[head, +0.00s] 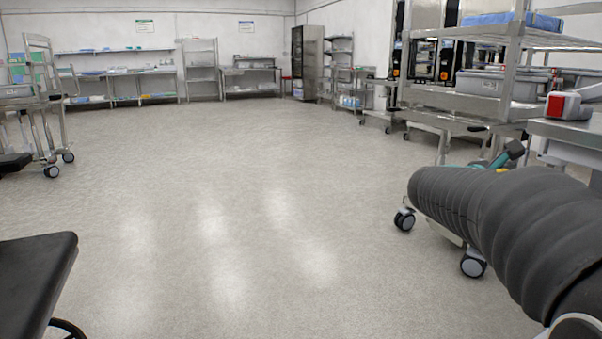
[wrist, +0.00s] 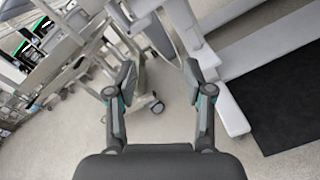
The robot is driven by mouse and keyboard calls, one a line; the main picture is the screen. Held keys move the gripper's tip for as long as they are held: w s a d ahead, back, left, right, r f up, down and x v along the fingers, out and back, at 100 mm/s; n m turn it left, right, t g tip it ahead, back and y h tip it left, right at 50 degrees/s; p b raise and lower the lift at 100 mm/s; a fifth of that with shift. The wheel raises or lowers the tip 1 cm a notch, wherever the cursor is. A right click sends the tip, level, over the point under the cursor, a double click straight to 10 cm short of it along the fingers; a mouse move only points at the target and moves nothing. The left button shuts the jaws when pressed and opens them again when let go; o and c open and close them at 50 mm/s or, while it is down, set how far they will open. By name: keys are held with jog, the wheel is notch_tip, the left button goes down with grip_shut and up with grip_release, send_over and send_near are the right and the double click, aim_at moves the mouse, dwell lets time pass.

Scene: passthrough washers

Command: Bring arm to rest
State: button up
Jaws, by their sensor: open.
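My gripper (wrist: 160,82) shows in the wrist view with its two fingers spread apart and nothing between them. Behind the gap I see pale floor and a caster wheel of a metal cart. In the head view my arm (head: 500,225), in a dark ribbed sleeve, reaches in from the lower right.
A steel rack cart (head: 450,100) on casters stands at the right, beside my arm. A steel table (head: 575,130) is at the right edge. A black-topped stool or seat (head: 35,275) is at the lower left. A wheeled cart (head: 45,110) stands at the left. The middle floor is clear.

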jog(key=s+a+f+m+g+y+p, duration=0.1)
jog(key=s+a+f+m+y, duration=0.45)
jog(key=f, duration=0.25)
jog(key=s+a+f+m+g+y+p, duration=0.1)
jog(key=s+a+f+m+y+p, duration=0.1)
jog(key=s+a+f+m+y, duration=0.4)
jog(key=s+a+r+m+t+y+p, duration=0.1)
jog(key=s+a+m+y+p, duration=0.3)
jog(key=s+a, duration=0.8)
jog(key=a+t+y+p, duration=0.1)
jog(key=a+p, duration=0.1)
jog(key=a, duration=0.1)
jog(key=shift+s+a+r, duration=0.25)
jog(key=shift+s+r, duration=0.05)
jog(key=shift+s, duration=0.05)
jog(key=shift+c, duration=1)
jog(key=shift+d, duration=0.1)
